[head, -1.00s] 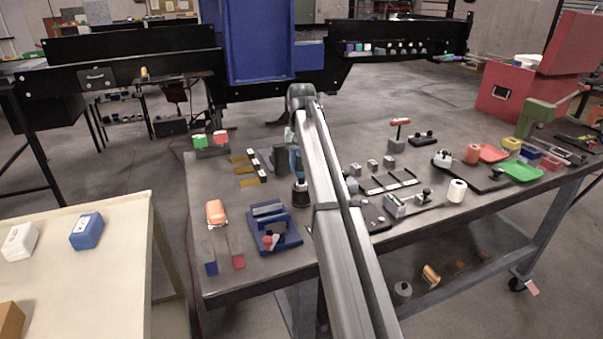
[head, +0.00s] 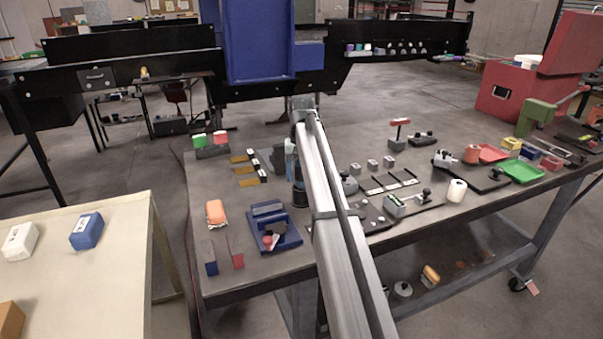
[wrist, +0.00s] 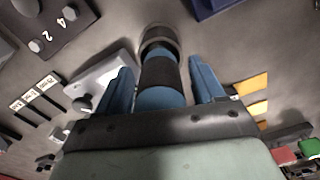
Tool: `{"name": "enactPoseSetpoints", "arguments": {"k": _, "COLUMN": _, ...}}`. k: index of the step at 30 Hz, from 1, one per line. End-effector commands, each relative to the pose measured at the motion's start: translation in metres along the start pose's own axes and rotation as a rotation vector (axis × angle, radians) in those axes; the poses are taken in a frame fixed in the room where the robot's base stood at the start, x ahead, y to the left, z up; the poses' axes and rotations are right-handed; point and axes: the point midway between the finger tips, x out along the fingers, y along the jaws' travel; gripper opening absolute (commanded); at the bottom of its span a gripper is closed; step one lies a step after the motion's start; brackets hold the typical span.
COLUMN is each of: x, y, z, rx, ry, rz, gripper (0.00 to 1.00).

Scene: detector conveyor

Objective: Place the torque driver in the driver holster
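The torque driver (wrist: 160,72), blue with a black grip band, lies between the two blue fingers of my gripper (wrist: 162,85) in the wrist view. Narrow gaps show on both sides, so the fingers look open around it. Its far end meets a wide dark grey collar or cup. In the head view the driver (head: 298,188) looks upright on the table just left of my arm, which hides my gripper's fingers. A dark upright cylinder (head: 278,157) stands behind it. I cannot tell whether this cylinder or the dark cup is the driver holster.
The grey table (head: 215,175) holds a blue fixture (head: 290,240) and an orange item (head: 215,212) at front left. Yellow strips (head: 245,170) lie left of the driver. A black panel with knobs (wrist: 62,25) lies at the wrist view's top left. Trays stand further right.

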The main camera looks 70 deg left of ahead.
Motion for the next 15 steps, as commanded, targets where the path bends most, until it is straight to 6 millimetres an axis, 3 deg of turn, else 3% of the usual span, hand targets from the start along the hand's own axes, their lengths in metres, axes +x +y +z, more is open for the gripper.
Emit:
{"name": "enactPoseSetpoints", "arguments": {"k": 8, "x": -0.002, "y": 0.0, "z": 0.0, "rx": 0.0, "ry": 0.0, "rz": 0.0, "gripper": 0.68}}
{"name": "enactPoseSetpoints", "arguments": {"k": 15, "x": -0.03, "y": 0.0, "z": -0.001, "rx": 0.0, "ry": 0.002, "rz": 0.0, "gripper": 0.68}}
